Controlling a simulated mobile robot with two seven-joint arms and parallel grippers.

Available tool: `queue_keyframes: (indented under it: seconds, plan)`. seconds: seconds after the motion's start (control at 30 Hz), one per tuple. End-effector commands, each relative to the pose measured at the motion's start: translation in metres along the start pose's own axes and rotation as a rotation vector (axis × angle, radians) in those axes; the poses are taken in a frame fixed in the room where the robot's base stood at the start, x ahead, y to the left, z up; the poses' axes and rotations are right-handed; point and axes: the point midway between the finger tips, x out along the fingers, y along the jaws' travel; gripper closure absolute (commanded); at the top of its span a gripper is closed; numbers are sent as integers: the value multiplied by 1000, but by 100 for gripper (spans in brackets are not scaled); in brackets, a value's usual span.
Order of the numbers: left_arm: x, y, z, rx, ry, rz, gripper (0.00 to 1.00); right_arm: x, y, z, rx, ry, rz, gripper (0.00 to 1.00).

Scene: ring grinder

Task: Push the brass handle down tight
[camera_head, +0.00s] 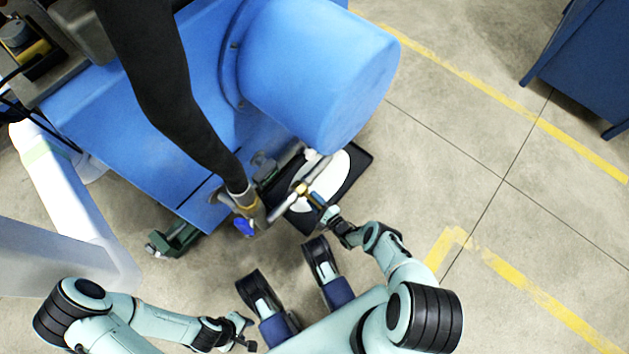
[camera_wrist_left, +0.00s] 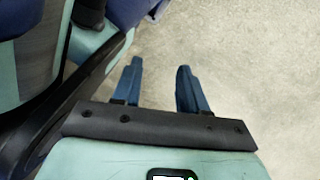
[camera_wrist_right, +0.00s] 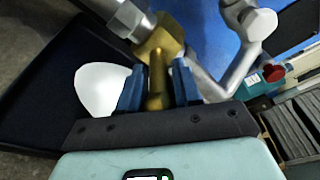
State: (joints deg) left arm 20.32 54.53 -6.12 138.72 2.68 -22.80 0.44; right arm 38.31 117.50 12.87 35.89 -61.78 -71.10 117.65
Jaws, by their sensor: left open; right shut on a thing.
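The brass handle (camera_wrist_right: 155,75) stands between the fingers of my right gripper (camera_wrist_right: 158,88) in the right wrist view, below a brass valve body (camera_wrist_right: 160,36) on a grey metal pipe. My right gripper is shut on the handle. In the head view, the brass fitting (camera_head: 302,188) is a small spot on the pipe, just beyond my right gripper (camera_head: 322,203). My left gripper (camera_head: 248,330) is open and empty, low over the floor at the bottom of the head view. Its two blue fingers (camera_wrist_left: 158,88) are apart in the left wrist view.
A large blue machine (camera_head: 310,70) fills the upper middle, with a black hose (camera_head: 165,90) hanging across it. A black tray (camera_head: 362,160) with a white round piece (camera_head: 330,178) lies under the pipe. A red button (camera_wrist_right: 273,73) shows at right in the right wrist view.

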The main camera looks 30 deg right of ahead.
Motion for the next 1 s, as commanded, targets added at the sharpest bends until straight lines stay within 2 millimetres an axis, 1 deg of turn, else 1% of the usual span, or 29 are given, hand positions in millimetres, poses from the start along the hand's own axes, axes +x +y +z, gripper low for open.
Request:
queue_keyframes:
  seconds: [0.47,0.5,0.83,0.93,1.0]
  plan:
    - [0,0,0,0,0,0,57,1,0,-2,0,2,1,100]
    - [0,0,0,0,0,0,57,1,0,-1,0,1,0,54]
    - [-1,1,-1,1,3,1,57,-1,1,-1,1,0,0,54]
    - [-4,4,-5,6,20,9,57,-10,0,-1,2,0,0,54]
    - [-9,9,-10,14,41,18,57,-21,0,-1,3,1,2,54]
